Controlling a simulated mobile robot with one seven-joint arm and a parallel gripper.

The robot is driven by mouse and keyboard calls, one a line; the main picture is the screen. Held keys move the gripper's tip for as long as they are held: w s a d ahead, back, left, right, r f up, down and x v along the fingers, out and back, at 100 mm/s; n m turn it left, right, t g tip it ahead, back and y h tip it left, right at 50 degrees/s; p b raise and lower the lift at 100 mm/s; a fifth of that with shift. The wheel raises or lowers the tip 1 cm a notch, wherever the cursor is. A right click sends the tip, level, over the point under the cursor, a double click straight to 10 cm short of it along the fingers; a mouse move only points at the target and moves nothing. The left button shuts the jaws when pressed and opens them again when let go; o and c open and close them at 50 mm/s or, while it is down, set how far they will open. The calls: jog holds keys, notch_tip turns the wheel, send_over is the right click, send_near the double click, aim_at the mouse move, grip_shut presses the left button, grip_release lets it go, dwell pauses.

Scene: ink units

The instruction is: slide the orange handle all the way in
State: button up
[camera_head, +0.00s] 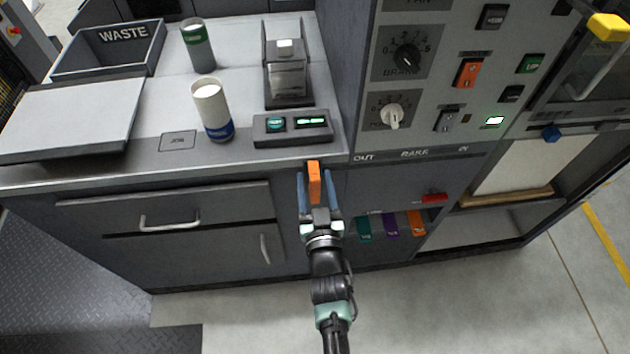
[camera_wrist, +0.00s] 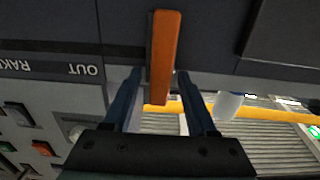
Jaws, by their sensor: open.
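The orange handle (camera_head: 314,182) is an upright bar in front of the dark cabinet face, just below the counter edge and left of the OUT label. It also shows in the wrist view (camera_wrist: 165,50). My gripper (camera_head: 317,192) is open, with one blue finger on each side of the handle. In the wrist view the gripper (camera_wrist: 160,76) shows narrow gaps between the fingertips and the handle, so it is not clamped. The handle's mounting behind it is hidden.
The OUT, RAKE, IN strip (camera_head: 415,154) runs right of the handle. Below it are a red handle (camera_head: 434,198) and green, purple and orange tabs (camera_head: 390,224). Cups (camera_head: 211,108), a dispenser (camera_head: 287,65) and a waste bin (camera_head: 110,48) stand on the counter. Floor is clear at right.

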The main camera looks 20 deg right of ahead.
grip_shut()
dwell(1.4)
